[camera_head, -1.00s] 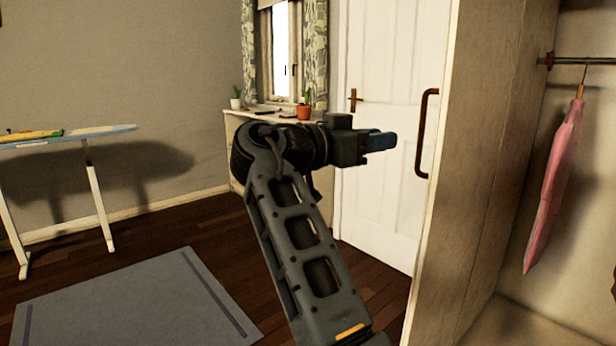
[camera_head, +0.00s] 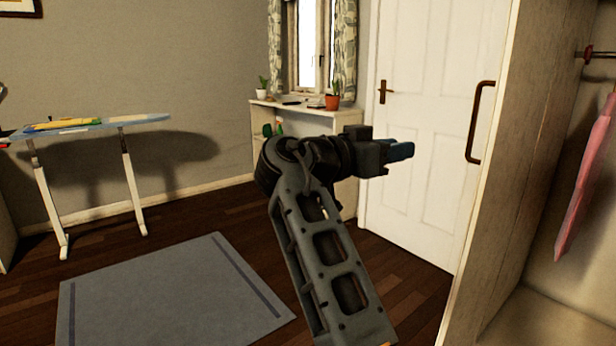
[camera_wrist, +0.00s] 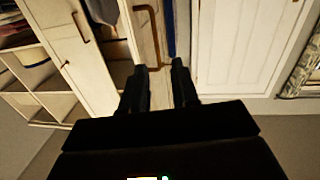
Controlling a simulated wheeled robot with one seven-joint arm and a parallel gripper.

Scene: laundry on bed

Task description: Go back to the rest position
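My gripper (camera_head: 402,151) is held out to the right at the end of my raised, bent arm in the head view, in front of the white door. In the wrist view, my gripper (camera_wrist: 160,68) shows two dark fingers with a gap between them. It is open, and nothing is held in it. The wardrobe (camera_wrist: 88,62) lies beyond the fingers in the wrist view.
The open wardrobe (camera_head: 510,190) with a hanging pink garment (camera_head: 585,185) stands close on the right. The door (camera_head: 425,100) is shut. An ironing board (camera_head: 95,125) stands at the left. A grey rug (camera_head: 170,295) lies on open floor. A potted plant (camera_head: 333,98) stands on the shelf.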

